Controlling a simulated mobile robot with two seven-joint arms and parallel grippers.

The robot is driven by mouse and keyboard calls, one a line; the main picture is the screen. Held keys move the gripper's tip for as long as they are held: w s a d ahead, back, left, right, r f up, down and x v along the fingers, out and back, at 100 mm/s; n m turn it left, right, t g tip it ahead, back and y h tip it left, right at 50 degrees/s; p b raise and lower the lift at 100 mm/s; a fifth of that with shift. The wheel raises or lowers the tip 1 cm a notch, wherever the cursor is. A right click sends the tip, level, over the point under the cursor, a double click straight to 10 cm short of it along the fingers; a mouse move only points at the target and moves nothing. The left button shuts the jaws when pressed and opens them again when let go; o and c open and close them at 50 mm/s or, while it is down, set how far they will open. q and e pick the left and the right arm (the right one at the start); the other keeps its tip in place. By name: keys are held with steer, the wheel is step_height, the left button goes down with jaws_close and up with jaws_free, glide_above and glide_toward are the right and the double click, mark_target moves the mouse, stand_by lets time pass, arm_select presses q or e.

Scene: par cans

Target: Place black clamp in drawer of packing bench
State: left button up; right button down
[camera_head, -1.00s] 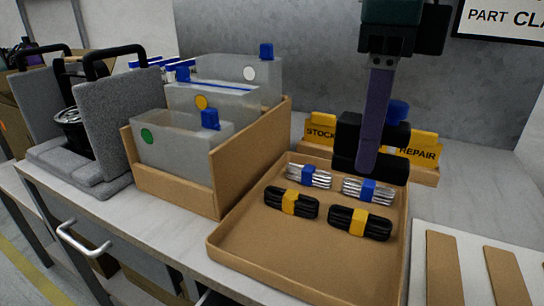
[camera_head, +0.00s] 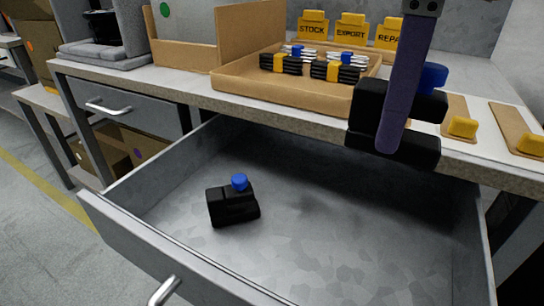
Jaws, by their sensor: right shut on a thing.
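My right gripper (camera_head: 392,145) comes down from the top right, its purple finger lying across a black clamp (camera_head: 367,110) with a blue knob. It is shut on this clamp, holding it in the air in front of the bench edge, over the right back part of the open drawer (camera_head: 320,215). The far finger is hidden. A second black clamp (camera_head: 232,207) with a blue knob lies on the drawer floor, towards the left front. The packing bench (camera_head: 205,95) has a pale top. My left gripper is not in view.
A cardboard tray (camera_head: 290,94) with black and silver bundles stands on the bench. Yellow signs (camera_head: 351,27) stand behind it, and yellow-tabbed boards (camera_head: 463,126) lie to the right. A shut drawer (camera_head: 120,107) is at the left. The drawer's middle and right floor is clear.

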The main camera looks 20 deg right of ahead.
steer(key=f+b, duration=0.1)
steer(key=f, duration=0.3)
steer(key=f+b, duration=0.2)
steer(key=f, duration=0.3)
steer(key=f+b, duration=0.1)
steer(key=f, duration=0.4)
steer(key=shift+w+f, duration=0.25)
steer(key=shift+w, duration=0.05)
step_height(320, 180, down, 4)
steer(key=shift+r+b, duration=0.15)
steer(key=shift+b, duration=0.75)
steer(key=shift+f, duration=0.2)
steer(key=shift+f, duration=0.2)
steer(key=c, duration=0.5)
jaws_free()
steer(key=shift+r, duration=0.1)
